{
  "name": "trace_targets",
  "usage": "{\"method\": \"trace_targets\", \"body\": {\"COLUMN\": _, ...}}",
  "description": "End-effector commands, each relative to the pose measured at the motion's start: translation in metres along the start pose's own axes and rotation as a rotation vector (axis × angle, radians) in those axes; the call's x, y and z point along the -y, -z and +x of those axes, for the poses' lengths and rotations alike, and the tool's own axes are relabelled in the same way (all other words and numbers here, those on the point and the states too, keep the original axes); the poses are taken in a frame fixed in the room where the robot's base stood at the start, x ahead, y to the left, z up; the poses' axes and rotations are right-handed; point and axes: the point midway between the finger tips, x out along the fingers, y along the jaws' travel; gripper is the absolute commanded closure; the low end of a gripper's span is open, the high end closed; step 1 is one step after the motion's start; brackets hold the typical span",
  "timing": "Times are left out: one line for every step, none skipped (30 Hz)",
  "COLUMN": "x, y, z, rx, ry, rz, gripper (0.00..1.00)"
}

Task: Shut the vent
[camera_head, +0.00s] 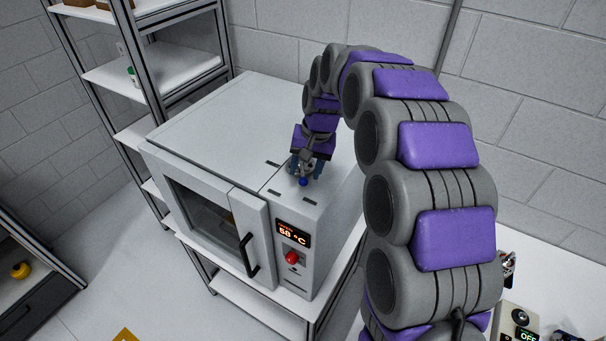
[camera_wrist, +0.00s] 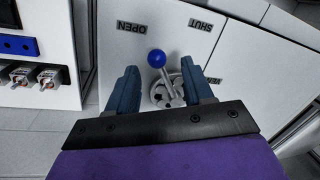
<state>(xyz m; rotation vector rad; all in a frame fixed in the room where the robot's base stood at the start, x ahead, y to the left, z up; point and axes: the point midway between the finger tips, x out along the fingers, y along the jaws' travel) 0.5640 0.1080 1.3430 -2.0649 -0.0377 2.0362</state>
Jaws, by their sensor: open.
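The vent control is a round metal dial (camera_wrist: 167,96) with a short lever that ends in a blue ball knob (camera_wrist: 156,58). It sits on the white top of the oven, and the knob also shows in the head view (camera_head: 303,182). The labels OPEN (camera_wrist: 131,27) and SHUT (camera_wrist: 200,24) lie beyond it. The knob points between them, somewhat nearer OPEN. My gripper (camera_wrist: 159,68) is open, with one blue finger on each side of the lever. I cannot tell whether either finger touches it. In the head view my gripper (camera_head: 306,168) is directly over the dial and hides most of it.
The white oven (camera_head: 215,115) has a closed glass door with a black handle (camera_head: 249,255), a temperature display (camera_head: 293,234) and a red knob (camera_head: 292,258). A shelf rack (camera_head: 170,65) stands behind at left. A bench with devices (camera_head: 520,315) is at lower right.

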Motion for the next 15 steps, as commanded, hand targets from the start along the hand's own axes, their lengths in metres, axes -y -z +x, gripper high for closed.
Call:
{"method": "trace_targets", "body": {"x": -0.001, "y": -0.001, "z": 0.007, "rx": 0.001, "ry": 0.000, "rz": 0.000, "gripper": 0.49}}
{"method": "trace_targets", "body": {"x": -0.001, "y": 0.000, "z": 0.011, "rx": 0.002, "ry": 0.000, "rz": 0.000, "gripper": 0.49}}
{"method": "trace_targets", "body": {"x": -0.001, "y": -0.001, "z": 0.016, "rx": 0.004, "ry": 0.000, "rz": 0.000, "gripper": 0.49}}
{"method": "trace_targets", "body": {"x": -0.001, "y": -0.001, "z": 0.020, "rx": 0.004, "ry": 0.000, "rz": 0.000, "gripper": 0.49}}
{"method": "trace_targets", "body": {"x": -0.001, "y": -0.001, "z": 0.023, "rx": 0.004, "ry": 0.000, "rz": 0.000, "gripper": 0.49}}
{"method": "trace_targets", "body": {"x": -0.001, "y": -0.001, "z": 0.026, "rx": 0.003, "ry": 0.000, "rz": 0.000, "gripper": 0.49}}
{"method": "trace_targets", "body": {"x": -0.001, "y": -0.001, "z": 0.029, "rx": 0.002, "ry": 0.000, "rz": 0.000, "gripper": 0.49}}
{"method": "trace_targets", "body": {"x": 0.000, "y": -0.001, "z": 0.030, "rx": 0.002, "ry": 0.000, "rz": 0.000, "gripper": 0.49}}
{"method": "trace_targets", "body": {"x": 0.000, "y": -0.001, "z": 0.032, "rx": 0.001, "ry": 0.000, "rz": 0.000, "gripper": 0.49}}
{"method": "trace_targets", "body": {"x": 0.000, "y": -0.001, "z": 0.033, "rx": 0.001, "ry": 0.000, "rz": 0.000, "gripper": 0.49}}
{"method": "trace_targets", "body": {"x": 0.001, "y": -0.001, "z": 0.034, "rx": 0.001, "ry": 0.000, "rz": 0.000, "gripper": 0.49}}
{"method": "trace_targets", "body": {"x": 0.001, "y": -0.001, "z": 0.034, "rx": 0.000, "ry": 0.000, "rz": 0.000, "gripper": 0.49}}
{"method": "trace_targets", "body": {"x": 0.001, "y": -0.001, "z": 0.034, "rx": 0.000, "ry": 0.000, "rz": 0.000, "gripper": 0.49}}
{"method": "trace_targets", "body": {"x": 0.001, "y": -0.001, "z": 0.034, "rx": 0.000, "ry": 0.000, "rz": 0.000, "gripper": 0.49}}
{"method": "trace_targets", "body": {"x": 0.001, "y": -0.001, "z": 0.034, "rx": 0.000, "ry": 0.000, "rz": 0.000, "gripper": 0.49}}
